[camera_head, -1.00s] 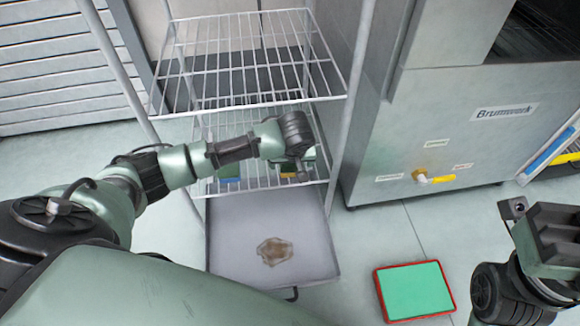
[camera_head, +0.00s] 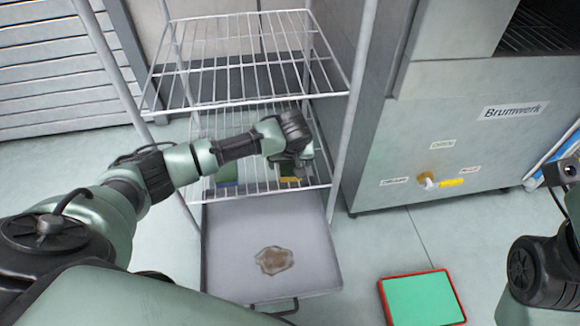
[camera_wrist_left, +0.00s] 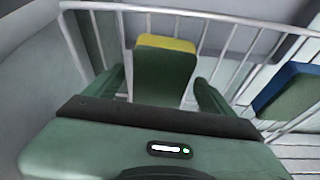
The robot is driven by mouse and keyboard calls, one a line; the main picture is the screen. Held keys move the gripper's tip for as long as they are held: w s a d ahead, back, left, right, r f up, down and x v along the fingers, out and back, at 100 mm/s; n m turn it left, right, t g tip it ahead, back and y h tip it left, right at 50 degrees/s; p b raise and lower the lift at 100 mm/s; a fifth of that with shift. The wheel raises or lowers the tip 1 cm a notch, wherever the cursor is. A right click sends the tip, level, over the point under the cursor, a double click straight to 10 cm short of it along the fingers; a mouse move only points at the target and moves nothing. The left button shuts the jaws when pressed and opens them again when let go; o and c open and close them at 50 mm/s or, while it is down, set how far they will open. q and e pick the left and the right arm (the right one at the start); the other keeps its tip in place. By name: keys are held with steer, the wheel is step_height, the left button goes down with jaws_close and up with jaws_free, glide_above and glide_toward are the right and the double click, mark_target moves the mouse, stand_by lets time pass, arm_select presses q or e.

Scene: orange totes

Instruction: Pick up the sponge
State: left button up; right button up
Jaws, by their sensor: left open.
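A sponge (camera_wrist_left: 165,72) with a yellow top edge and dark green face stands in the middle of the left wrist view. It also shows in the head view, partly hidden behind my left gripper, as a yellow and dark patch (camera_head: 290,179) on the lower wire shelf. My left gripper (camera_wrist_left: 160,82) is open, with one finger on each side of the green face; I cannot tell whether they touch it. In the head view my left gripper (camera_head: 297,166) is over the shelf's front right. Part of my right arm shows at the right edge, its fingers out of view.
A blue and green sponge (camera_head: 227,174) lies on the same shelf to the left, also in the left wrist view (camera_wrist_left: 291,88). A stained grey tray (camera_head: 228,268) is below the shelf. A red-rimmed green tray (camera_head: 420,300) lies on the floor. A steel machine (camera_head: 400,150) stands right.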

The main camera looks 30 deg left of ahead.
arm_select(q)
steer(key=shift+c, duration=0.7)
steer(key=shift+f, duration=0.1)
steer(key=c, duration=1.3)
